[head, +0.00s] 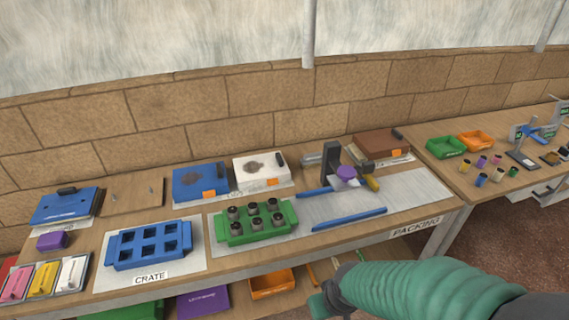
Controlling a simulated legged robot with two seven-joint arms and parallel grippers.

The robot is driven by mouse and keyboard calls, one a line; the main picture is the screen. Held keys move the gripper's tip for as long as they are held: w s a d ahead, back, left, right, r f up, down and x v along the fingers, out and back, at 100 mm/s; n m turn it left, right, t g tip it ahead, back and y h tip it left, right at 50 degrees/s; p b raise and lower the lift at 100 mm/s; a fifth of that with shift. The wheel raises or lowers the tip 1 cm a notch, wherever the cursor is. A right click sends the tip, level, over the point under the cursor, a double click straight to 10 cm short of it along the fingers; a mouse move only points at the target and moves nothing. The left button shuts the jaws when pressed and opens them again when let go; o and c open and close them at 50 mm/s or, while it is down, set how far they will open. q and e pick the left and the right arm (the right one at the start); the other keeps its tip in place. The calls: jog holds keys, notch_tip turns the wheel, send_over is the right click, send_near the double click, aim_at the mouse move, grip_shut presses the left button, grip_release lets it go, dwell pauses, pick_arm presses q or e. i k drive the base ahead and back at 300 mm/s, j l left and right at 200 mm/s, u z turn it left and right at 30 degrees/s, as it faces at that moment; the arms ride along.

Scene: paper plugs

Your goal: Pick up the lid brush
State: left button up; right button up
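A yellow-handled tool (371,182), probably the lid brush, lies on the packing table beside a dark upright stand (330,165) and a purple round piece (346,173). It is small here, and I cannot make out its bristles. My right arm comes in from the right in a green sleeve. Its gripper (328,299) is low at the bottom edge, in front of the table and well apart from the tool. Its fingers are too unclear to tell open from shut. My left gripper is out of view.
A green holder (255,223) with several dark plugs and a blue crate (149,246) stand at the front. A blue lid (200,183) and a white lid (263,169) carry brown patches. A blue bar (349,219) lies on the pale mat (410,197), whose right part is clear.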

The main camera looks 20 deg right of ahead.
aim_at(313, 159)
jog(key=i+l+u, duration=0.3)
jog(key=l, duration=0.25)
jog(key=i+l+u, duration=0.35)
jog(key=l, duration=0.35)
jog(key=i+l+u, duration=0.15)
jog(key=l, duration=0.2)
jog(key=i+l+u, duration=0.15)
jog(key=l, duration=0.25)
